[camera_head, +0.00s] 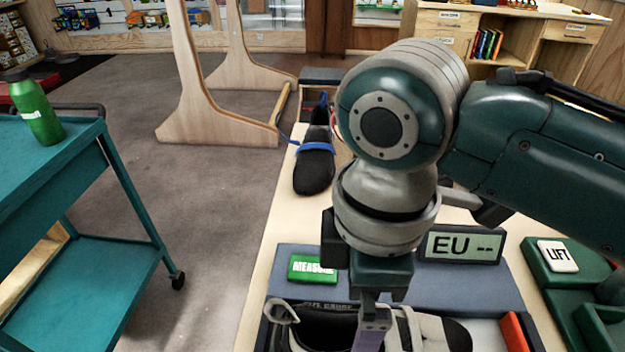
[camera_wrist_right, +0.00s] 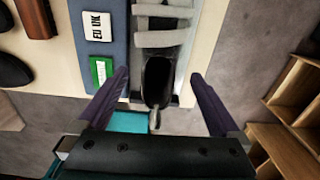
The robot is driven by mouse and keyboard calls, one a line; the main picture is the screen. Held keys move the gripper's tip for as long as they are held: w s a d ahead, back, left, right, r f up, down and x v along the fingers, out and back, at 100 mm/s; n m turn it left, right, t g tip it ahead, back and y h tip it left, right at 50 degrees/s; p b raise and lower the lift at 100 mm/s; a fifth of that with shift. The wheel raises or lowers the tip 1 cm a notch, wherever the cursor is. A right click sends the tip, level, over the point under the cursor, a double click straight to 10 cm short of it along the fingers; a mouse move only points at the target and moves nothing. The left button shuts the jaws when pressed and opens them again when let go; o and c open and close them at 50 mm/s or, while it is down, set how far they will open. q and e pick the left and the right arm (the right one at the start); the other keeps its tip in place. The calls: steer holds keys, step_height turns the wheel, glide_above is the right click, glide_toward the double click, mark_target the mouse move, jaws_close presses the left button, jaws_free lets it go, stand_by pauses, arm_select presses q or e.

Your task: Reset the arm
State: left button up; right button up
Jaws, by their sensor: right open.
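My right arm comes in from the right in the head view, with its gripper (camera_head: 372,330) pointing down over the measuring device (camera_head: 440,285). The gripper is open; its purple fingers are spread in the right wrist view (camera_wrist_right: 160,80). A grey and black climbing shoe (camera_head: 310,325) lies in the device's trough. Its dark opening and heel loop (camera_wrist_right: 155,118) show between the fingers in the wrist view, with nothing gripped. The device has a green MEASURE button (camera_head: 312,268) and a display (camera_head: 460,245) reading "EU --". My left gripper is out of view.
A black shoe with a blue strap (camera_head: 314,165) stands farther back on the bench (camera_head: 265,240). A green unit with a LIFT button (camera_head: 557,256) is at right. A teal cart (camera_head: 60,165) with a green bottle (camera_head: 36,112) stands left, across open floor.

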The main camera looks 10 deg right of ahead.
steer(key=s+a+r+m+t+y+p, duration=0.2)
steer(key=s+r+m+p, duration=0.15)
steer(key=s+m, duration=0.2)
steer(key=s+d+r+m+t+h+p, duration=0.1)
steer(key=s+d+r+m+p, duration=0.1)
steer(key=s+d+r+m, duration=0.3)
steer(key=s+d+r+m+t+h+p, duration=0.1)
steer(key=s+d+r+m+p, duration=0.15)
steer(key=d, duration=0.45)
step_height(320, 180, up, 36)
steer(key=p, duration=3.5)
steer(key=shift+w+a+r+p, duration=0.15)
steer(key=shift+w+a+p, duration=0.1)
steer(key=shift+w+p, duration=0.1)
